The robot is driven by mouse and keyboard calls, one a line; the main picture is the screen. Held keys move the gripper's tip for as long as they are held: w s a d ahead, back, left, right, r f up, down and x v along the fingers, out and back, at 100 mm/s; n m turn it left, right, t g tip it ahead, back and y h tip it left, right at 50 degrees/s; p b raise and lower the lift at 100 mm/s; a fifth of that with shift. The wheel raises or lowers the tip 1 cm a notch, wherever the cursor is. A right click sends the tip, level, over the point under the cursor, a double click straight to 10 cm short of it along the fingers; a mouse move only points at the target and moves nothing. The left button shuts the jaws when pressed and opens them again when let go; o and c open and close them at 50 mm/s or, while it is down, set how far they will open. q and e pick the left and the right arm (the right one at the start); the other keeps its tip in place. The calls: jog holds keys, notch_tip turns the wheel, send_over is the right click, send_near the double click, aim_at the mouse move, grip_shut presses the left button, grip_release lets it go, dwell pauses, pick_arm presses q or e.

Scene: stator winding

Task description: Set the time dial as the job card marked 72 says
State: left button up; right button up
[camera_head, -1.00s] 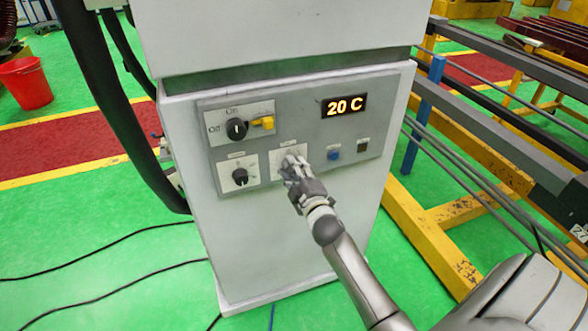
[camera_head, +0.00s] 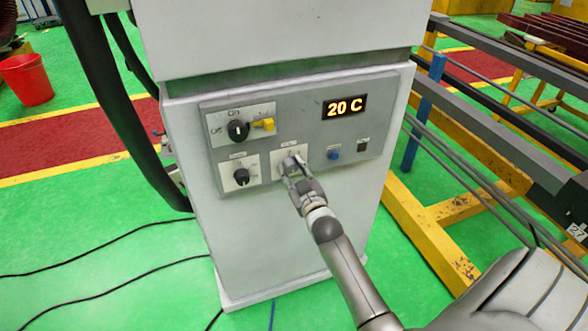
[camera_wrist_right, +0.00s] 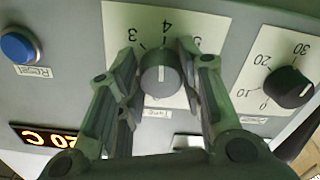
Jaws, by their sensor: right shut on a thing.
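In the head view the right gripper (camera_head: 292,166) partly covers the dial. My left gripper is not in view. No job card marked 72 can be made out.
A second dial (camera_wrist_right: 288,88), numbered 0 to 30, sits beside it. The panel also has an on/off switch (camera_head: 238,130), a yellow part (camera_head: 263,125), a blue reset button (camera_wrist_right: 18,46) and a display (camera_head: 345,106) reading 20 C. A steel rack (camera_head: 425,215) stands at right.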

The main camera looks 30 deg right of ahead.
jog(key=shift+m, duration=0.6)
jog(key=o, duration=1)
jog(key=shift+s+a, duration=0.1)
jog(key=shift+s, duration=0.1)
jog(key=v, duration=1.1)
jog(key=shift+s, duration=0.3)
jog(key=shift+f, duration=0.1)
